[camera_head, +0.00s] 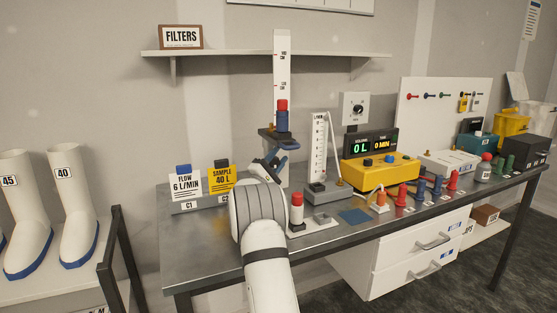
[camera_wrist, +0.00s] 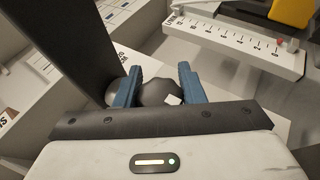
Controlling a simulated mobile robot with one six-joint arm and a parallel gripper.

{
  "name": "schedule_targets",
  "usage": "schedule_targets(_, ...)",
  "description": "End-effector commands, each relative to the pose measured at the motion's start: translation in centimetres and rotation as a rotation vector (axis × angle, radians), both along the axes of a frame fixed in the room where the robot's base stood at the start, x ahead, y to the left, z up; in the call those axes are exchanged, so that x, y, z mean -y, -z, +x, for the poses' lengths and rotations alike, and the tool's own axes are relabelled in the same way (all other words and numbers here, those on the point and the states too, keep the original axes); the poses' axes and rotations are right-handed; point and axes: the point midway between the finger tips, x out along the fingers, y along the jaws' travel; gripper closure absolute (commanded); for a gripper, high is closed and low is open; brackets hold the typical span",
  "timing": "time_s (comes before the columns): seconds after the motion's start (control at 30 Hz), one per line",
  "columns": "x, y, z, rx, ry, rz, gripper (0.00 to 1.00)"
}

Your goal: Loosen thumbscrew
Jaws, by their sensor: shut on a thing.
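The thumbscrew is a dark, rounded knob (camera_wrist: 156,92) with a small white patch beside it in the wrist view. My gripper (camera_wrist: 159,82) has its two blue fingers shut on the knob, one on each side. In the head view my gripper (camera_head: 268,166) reaches to the upright stand with a white scale (camera_head: 282,65), just below its dark carriage (camera_head: 276,137). The carriage bears a blue and red piece (camera_head: 282,116). The knob itself is hidden there by my wrist and fingers.
A clear scaled gauge (camera_head: 319,148) stands right of the stand. A yellow unit (camera_head: 382,173) with displays is farther right. Flow and sample cards (camera_head: 185,184) stand at left. A red-capped bottle (camera_head: 297,208) is close beside my arm. The bench's front left (camera_head: 200,260) is clear.

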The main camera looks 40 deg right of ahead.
Motion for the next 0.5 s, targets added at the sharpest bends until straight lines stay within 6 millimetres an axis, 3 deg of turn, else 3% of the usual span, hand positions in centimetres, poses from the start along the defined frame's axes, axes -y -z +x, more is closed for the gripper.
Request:
schedule_targets(0.3,0.02,0.22,-0.01,-0.003,0.001,0.002,0.43)
schedule_targets(0.5,-0.01,0.13,0.0,-0.002,0.0,0.002,0.43)
